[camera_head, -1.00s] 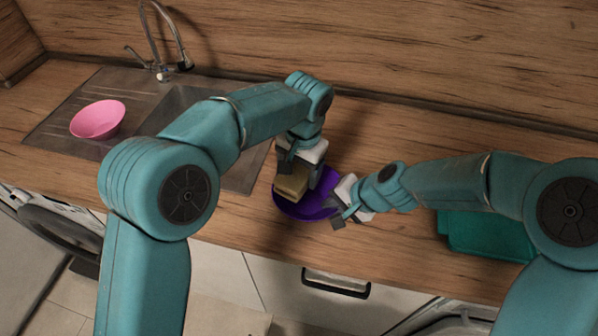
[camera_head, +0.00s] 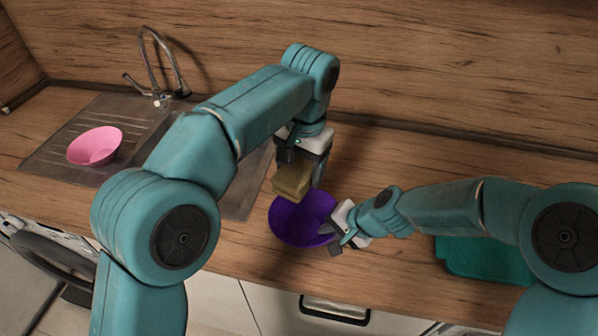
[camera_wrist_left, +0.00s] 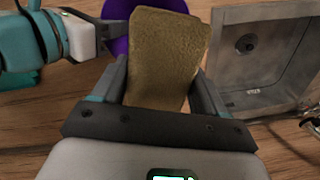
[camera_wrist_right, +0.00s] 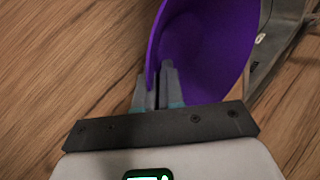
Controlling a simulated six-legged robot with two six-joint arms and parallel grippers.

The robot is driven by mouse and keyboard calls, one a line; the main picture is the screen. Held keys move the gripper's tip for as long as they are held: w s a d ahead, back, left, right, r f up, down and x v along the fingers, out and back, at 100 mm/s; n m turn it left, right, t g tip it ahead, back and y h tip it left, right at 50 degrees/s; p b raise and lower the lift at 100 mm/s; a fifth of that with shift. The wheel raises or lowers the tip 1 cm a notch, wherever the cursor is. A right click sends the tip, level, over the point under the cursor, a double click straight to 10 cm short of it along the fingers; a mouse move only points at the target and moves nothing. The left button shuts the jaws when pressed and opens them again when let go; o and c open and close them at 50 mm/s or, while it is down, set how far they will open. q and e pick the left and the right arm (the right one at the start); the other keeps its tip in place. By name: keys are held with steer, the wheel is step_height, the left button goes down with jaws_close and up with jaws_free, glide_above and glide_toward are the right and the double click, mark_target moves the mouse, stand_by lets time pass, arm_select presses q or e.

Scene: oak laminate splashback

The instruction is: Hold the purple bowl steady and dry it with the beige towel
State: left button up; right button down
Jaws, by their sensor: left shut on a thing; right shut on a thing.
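The purple bowl (camera_head: 298,222) stands on the wooden counter in the middle of the head view. My right gripper (camera_head: 340,240) is shut on the bowl's right rim. In the right wrist view the fingers (camera_wrist_right: 158,88) pinch the wall of the bowl (camera_wrist_right: 205,45). My left gripper (camera_head: 299,172) is shut on the folded beige towel (camera_head: 291,182) and holds it above the far side of the bowl. In the left wrist view the towel (camera_wrist_left: 165,60) sits between the fingers and hides part of the bowl (camera_wrist_left: 122,30).
A pink bowl (camera_head: 95,146) stands on the ridged drainer left of the steel sink (camera_head: 242,200). A tap (camera_head: 160,70) rises behind it. A teal tray (camera_head: 484,262) lies on the counter at right, partly behind my right arm. The wooden splashback closes off the back.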

steer(key=shift+f, duration=0.1)
stand_by(0.3)
steer(key=c, duration=1.2)
jaws_free()
steer(key=shift+w, duration=0.1)
steer(key=shift+o, duration=0.2)
steer(key=v, duration=1.2)
